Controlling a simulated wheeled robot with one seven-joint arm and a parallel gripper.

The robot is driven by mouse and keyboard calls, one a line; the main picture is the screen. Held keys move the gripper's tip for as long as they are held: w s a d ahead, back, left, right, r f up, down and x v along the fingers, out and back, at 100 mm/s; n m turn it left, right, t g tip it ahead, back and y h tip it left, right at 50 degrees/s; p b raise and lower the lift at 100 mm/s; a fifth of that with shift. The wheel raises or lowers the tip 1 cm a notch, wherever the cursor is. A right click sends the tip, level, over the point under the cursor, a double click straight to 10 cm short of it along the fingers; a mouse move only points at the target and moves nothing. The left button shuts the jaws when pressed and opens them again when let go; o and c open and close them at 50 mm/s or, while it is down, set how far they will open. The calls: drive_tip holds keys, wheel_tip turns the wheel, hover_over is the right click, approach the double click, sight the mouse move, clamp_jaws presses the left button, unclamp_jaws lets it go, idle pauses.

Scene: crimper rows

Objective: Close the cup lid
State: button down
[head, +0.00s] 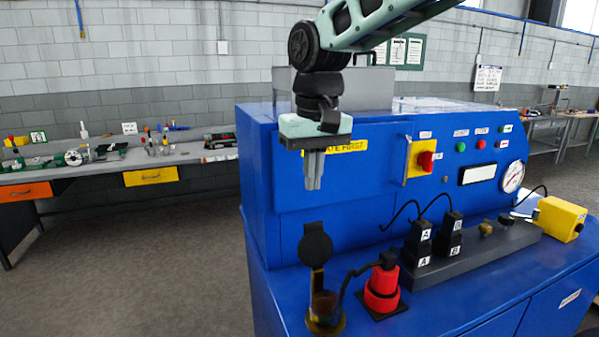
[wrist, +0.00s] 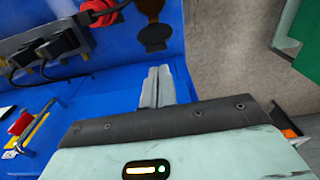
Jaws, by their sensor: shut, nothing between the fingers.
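The cup (head: 325,312) is amber-brown and stands near the left front corner of the blue machine's ledge. Its dark round lid (head: 316,245) is open, standing up on a hinge strip at the back of the cup. In the wrist view the lid (wrist: 155,38) and part of the cup (wrist: 151,8) show at the top edge. My gripper (head: 314,187) is shut and empty, pointing down above the lid and apart from it. Its fingers also show in the wrist view (wrist: 158,72).
A red round plug (head: 382,288) with a black cable stands just right of the cup. Black connectors (head: 418,240) sit on a grey bar (head: 455,258) further right. The blue machine panel (head: 350,205) rises behind the lid. Left of the machine is open floor.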

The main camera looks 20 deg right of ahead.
drive_tip(key=w+r, duration=0.1)
drive_tip(key=p, duration=0.3)
hover_over(313, 243)
drive_tip(key=w, duration=0.3)
drive_tip(key=f, duration=0.9)
drive_tip(key=shift+d+f, duration=0.25)
drive_tip(key=shift+d, duration=0.15)
drive_tip(key=shift+b, duration=0.3)
